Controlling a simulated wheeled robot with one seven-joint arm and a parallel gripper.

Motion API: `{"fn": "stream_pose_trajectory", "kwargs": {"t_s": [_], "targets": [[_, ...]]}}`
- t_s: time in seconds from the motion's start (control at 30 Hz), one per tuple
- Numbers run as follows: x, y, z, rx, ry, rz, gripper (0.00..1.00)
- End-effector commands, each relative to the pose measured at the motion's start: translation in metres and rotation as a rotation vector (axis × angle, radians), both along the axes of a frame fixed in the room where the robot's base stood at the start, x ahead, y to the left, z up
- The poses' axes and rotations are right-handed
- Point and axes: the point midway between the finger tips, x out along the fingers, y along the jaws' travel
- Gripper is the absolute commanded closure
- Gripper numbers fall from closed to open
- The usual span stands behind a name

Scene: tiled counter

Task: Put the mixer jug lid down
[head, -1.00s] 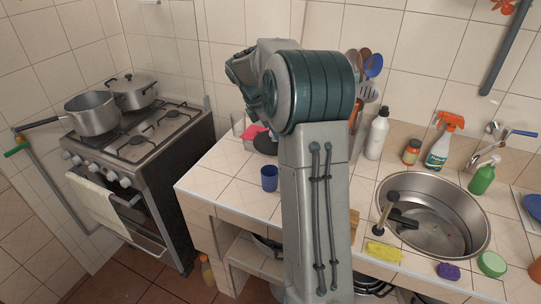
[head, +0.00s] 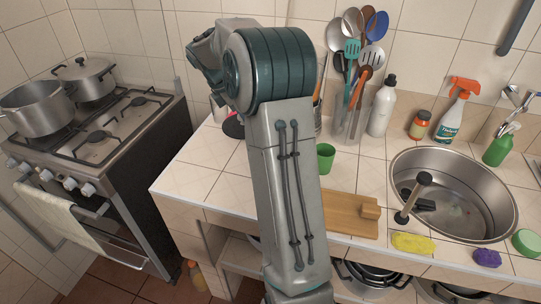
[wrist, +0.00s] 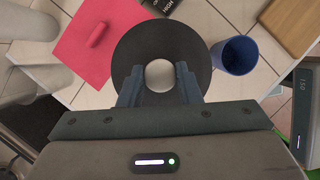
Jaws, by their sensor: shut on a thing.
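The mixer jug lid (wrist: 128,48) is a dark round disc with a pale round centre in the wrist view. My gripper (wrist: 158,76) is shut on it, with one finger on each side of the pale centre. White tiles show around the lid; I cannot tell whether it touches the counter. In the head view my gripper is hidden behind my own arm. A dark rounded shape (head: 233,128) beside the arm there may be the lid's edge. The jug itself cannot be made out.
A blue cup (wrist: 234,56) stands close right of the lid, and a pink mat (wrist: 88,42) lies left. A wooden board (head: 352,214), a green cup (head: 325,158), a utensil holder (head: 350,122) and the sink (head: 487,205) are right of my arm. Bare tiles (head: 205,185) lie left.

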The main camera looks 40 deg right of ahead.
Motion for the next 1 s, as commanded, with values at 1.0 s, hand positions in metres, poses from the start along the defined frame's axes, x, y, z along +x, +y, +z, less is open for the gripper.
{"fn": "stream_pose_trajectory", "kwargs": {"t_s": [1.0], "targets": [[0.078,0.082,-0.101,0.0,0.004,-0.004,0.92]]}}
